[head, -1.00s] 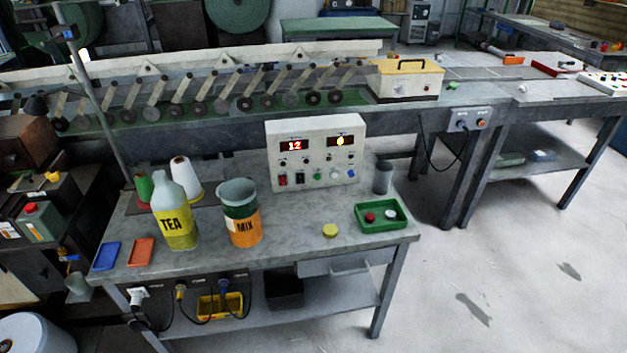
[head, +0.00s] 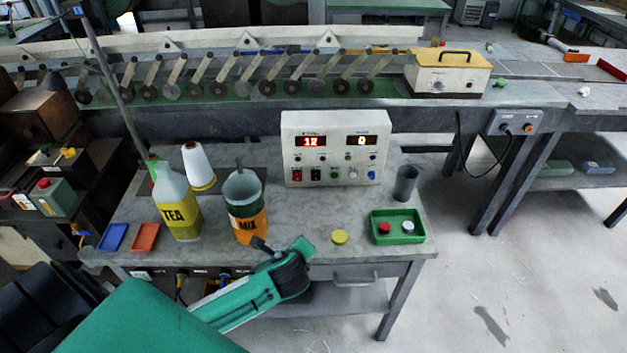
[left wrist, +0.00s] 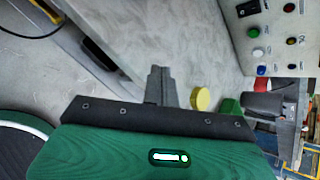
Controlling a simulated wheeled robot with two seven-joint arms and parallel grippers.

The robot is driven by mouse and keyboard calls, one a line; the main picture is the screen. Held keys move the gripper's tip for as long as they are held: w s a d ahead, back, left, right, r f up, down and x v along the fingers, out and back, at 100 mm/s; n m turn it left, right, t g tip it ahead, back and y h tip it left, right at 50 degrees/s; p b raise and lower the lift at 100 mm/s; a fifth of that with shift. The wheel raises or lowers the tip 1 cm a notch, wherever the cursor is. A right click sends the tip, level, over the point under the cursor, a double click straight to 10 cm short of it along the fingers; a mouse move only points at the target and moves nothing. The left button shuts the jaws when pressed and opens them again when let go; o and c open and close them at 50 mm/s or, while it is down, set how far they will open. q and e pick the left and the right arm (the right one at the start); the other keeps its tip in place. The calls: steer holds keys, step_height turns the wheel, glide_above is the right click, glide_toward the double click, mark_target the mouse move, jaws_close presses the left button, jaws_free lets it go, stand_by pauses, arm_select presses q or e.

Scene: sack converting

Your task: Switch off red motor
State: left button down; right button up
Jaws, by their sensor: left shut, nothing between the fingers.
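A white control box (head: 335,132) stands at the back of the near table, its front facing me. It has two lit displays. A red switch (head: 297,176) is at the left of its bottom row, with a dark switch (head: 316,175) and green, white and blue knobs to its right. Switch positions are too small to read. My left gripper (head: 258,243) is shut and empty over the table's front edge, apart from the box. In the left wrist view its shut fingers (left wrist: 156,85) point over the table; the box (left wrist: 285,35) is partly cut off upper right. My right gripper is not in view.
A TEA bottle (head: 179,205) and a MIX container (head: 246,215) stand left of the box. A yellow lid (head: 339,237), a green tray (head: 411,238) and a grey cup (head: 404,184) are on the right.

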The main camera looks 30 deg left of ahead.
arm_select(q)
steer(key=w+a+r+m+t+y, duration=0.2)
steer(key=w+a+r+m, duration=0.3)
steer(key=w+m, duration=0.3)
steer(key=shift+w+r+m+t, duration=0.25)
steer(key=shift+w+m+t, duration=0.15)
steer(key=shift+w+t, duration=0.15)
steer(key=p, duration=0.2)
glide_toward(296, 180)
steer(key=x, duration=0.5)
steer(key=shift+w+f, duration=0.15)
steer(key=shift+w, duration=0.05)
steer(key=shift+w+a+f, duration=0.15)
steer(key=shift+w+a, duration=0.1)
steer(key=shift+w, duration=0.2)
